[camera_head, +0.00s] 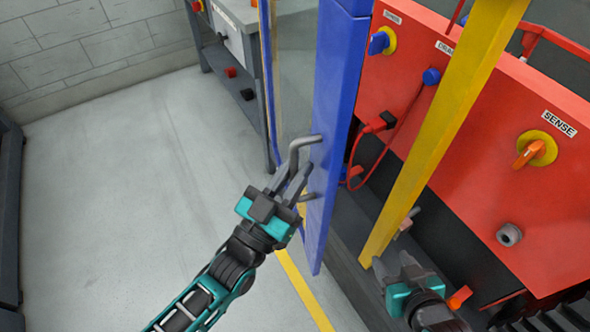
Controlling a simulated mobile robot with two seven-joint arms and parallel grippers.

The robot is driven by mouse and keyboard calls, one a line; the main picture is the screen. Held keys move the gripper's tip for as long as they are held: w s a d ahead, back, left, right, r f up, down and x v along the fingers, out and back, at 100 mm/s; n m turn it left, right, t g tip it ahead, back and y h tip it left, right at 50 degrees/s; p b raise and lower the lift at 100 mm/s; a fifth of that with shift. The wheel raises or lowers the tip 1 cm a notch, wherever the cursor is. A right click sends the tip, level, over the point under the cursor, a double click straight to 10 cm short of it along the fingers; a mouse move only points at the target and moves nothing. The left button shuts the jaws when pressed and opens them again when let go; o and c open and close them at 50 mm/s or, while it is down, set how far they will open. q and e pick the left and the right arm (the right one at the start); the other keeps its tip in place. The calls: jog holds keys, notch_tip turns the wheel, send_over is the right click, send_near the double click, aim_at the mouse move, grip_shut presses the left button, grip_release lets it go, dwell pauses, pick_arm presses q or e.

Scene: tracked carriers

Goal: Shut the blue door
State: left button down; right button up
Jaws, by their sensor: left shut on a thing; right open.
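The blue door (338,110) stands ajar in the upper middle of the head view, a blue frame with a clear pane (292,75). A grey bar handle (308,141) sticks out from its blue upright. My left gripper (290,180) is shut on the door handle, its fingers partly overlapping it in the picture. My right gripper (392,264) is open and empty at the lower right, near the foot of the yellow post. The top of the door is cut off by the picture's edge.
A yellow post (440,130) stands between the door and a red panel (480,140) with knobs and a red cable (385,160). A grey workbench (240,50) stands behind the door. The grey floor (140,150) at left is clear.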

dwell(0.3)
pick_arm(q)
jog(key=c, duration=1.1)
grip_release()
jog(key=b+v, duration=0.1)
jog(key=v, duration=1.2)
jog(key=shift+c, duration=0.6)
